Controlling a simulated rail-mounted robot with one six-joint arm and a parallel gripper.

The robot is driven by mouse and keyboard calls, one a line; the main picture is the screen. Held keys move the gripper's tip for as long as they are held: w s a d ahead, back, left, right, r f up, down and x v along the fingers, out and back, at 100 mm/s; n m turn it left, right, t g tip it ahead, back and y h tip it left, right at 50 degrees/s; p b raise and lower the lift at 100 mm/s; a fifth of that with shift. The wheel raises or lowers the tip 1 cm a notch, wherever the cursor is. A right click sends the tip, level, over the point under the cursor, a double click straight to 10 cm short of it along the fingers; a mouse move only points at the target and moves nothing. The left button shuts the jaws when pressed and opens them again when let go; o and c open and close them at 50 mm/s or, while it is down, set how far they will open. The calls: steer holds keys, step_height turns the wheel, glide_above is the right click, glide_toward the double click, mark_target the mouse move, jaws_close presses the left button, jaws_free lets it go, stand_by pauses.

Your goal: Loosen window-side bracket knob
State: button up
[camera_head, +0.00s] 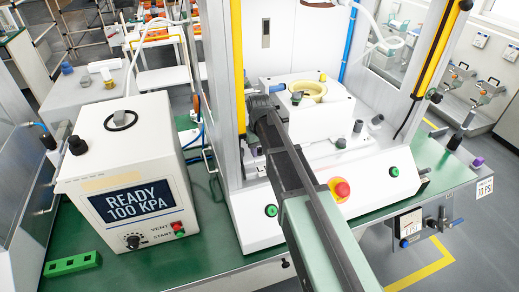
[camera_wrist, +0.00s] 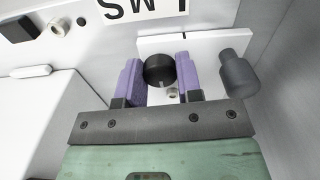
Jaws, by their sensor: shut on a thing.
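In the wrist view a round black knob (camera_wrist: 159,69) stands in front of a white bracket plate (camera_wrist: 208,46). My gripper (camera_wrist: 159,84) has one purple finger pad on each side of the knob and is shut on it. A small pale fitting (camera_wrist: 173,92) shows just below the knob. In the head view my arm reaches to the left post of the press; the fingers and the held knob are hidden behind the wrist there.
A dark grey cylinder knob (camera_wrist: 238,74) stands close right of my gripper. A lettered label (camera_wrist: 140,8) is above. In the head view, the white READY box (camera_head: 128,175) stands left, a red button (camera_head: 341,189) lies right of my arm, and a yellow ring (camera_head: 307,91) sits behind.

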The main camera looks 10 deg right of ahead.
mark_target(260, 150)
steer(key=o, duration=0.9)
steer(key=shift+o, duration=0.2)
step_height(260, 150, up, 11)
steer(key=p, duration=1)
steer(key=shift+f+p, duration=0.2)
steer(key=shift+p, duration=0.15)
